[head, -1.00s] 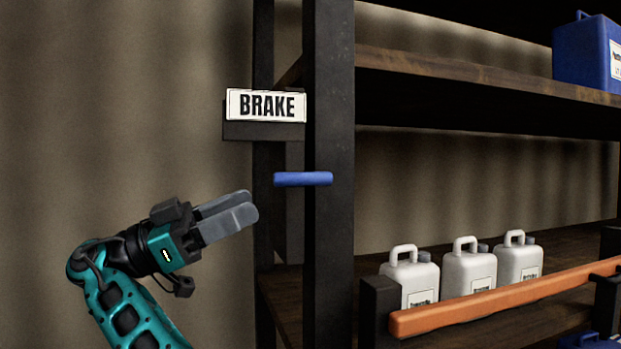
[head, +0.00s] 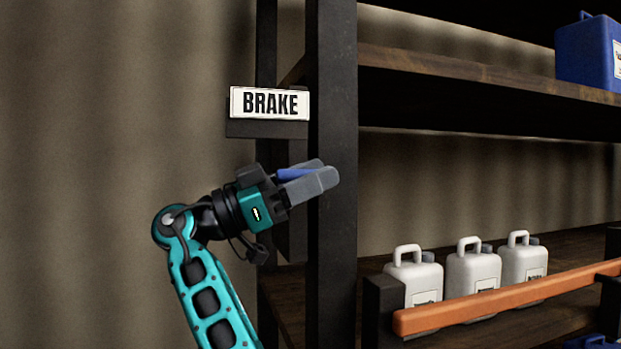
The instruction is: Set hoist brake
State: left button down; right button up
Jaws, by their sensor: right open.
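The near finger and the gripper body hide part of the handle. I cannot tell whether the fingers touch it. My left gripper is not in view.
The dark upright post (head: 332,90) stands right behind the fingers. White jugs (head: 473,278) stand on the lower shelf behind an orange rail (head: 505,297). A blue container (head: 588,52) sits on the upper shelf. The wall side at left is clear.

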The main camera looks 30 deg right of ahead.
grip_shut()
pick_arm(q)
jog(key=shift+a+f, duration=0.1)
pick_arm(e)
jog(key=shift+y, duration=0.3)
jog(key=shift+a+r+t+y+p, duration=0.15)
jog(key=shift+t+y+p, duration=0.25)
jog(key=shift+y+p, duration=1.2)
jog(key=shift+p, duration=0.05)
jog(key=shift+t+y+p, duration=0.5)
jog(key=shift+y+p, duration=0.3)
jog(key=shift+p, duration=0.2)
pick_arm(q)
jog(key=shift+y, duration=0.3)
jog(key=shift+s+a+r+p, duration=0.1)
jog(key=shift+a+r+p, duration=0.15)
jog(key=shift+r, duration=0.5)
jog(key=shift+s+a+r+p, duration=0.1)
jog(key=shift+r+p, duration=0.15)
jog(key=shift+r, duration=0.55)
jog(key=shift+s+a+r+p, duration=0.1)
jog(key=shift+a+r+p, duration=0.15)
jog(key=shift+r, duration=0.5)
pick_arm(e)
jog(key=shift+f+n+t+y, duration=0.3)
jog(key=shift+f+y, duration=0.05)
jog(key=shift+y, duration=0.45)
